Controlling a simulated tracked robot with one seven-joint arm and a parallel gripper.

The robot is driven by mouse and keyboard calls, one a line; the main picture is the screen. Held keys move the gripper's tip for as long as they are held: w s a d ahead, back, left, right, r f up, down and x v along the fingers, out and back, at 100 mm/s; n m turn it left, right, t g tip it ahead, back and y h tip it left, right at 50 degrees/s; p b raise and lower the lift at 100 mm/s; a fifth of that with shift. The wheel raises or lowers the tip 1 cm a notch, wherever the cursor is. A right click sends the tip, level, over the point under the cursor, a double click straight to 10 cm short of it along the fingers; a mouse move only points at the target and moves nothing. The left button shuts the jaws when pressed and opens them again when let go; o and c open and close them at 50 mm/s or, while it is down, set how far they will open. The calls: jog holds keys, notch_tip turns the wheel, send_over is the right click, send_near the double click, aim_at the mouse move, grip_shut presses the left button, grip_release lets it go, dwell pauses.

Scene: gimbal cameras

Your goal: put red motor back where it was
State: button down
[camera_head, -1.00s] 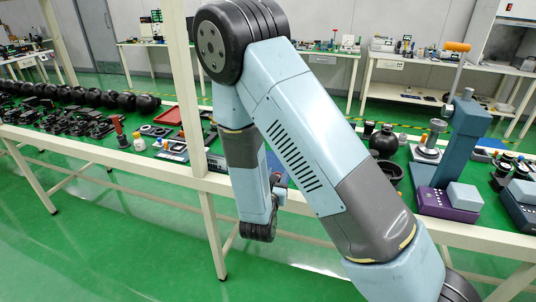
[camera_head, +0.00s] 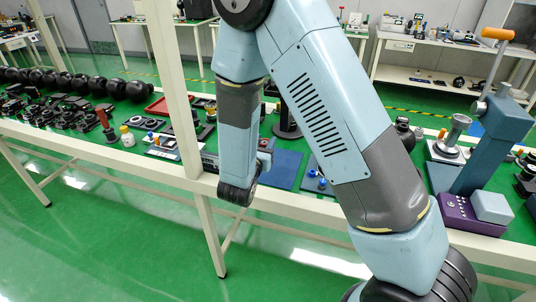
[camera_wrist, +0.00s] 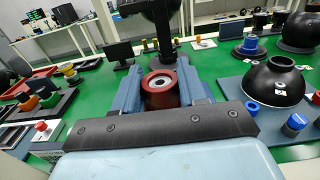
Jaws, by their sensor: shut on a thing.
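The red motor (camera_wrist: 160,90), a short round red body with a dark centre and a pale ring on top, is in the wrist view. It sits between the two blue-grey fingers of my gripper (camera_wrist: 161,92), which is shut on it. The motor looks upright. Its lower part is hidden by the gripper's dark front plate. In the head view my arm hides the motor, and only a part of my gripper (camera_head: 265,152) shows at the table's front edge.
A blue mat (camera_head: 284,170) lies on the green table beside my gripper. A dark stand (camera_head: 287,122) rises behind it. A black dome (camera_wrist: 273,82) is at the right in the wrist view. A red tray (camera_wrist: 35,80) is at the left. A cream post (camera_head: 177,90) stands at the table's front.

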jog(key=w+f, duration=0.4)
jog(key=w, duration=0.1)
jog(key=w+f, duration=0.2)
jog(key=f, duration=0.1)
jog(key=shift+w+d, duration=0.2)
jog(key=shift+d, duration=0.2)
jog(key=shift+f, duration=1.6)
jog(key=shift+f, duration=0.15)
jog(key=c, duration=0.6)
grip_release()
jog(key=v, duration=1.2)
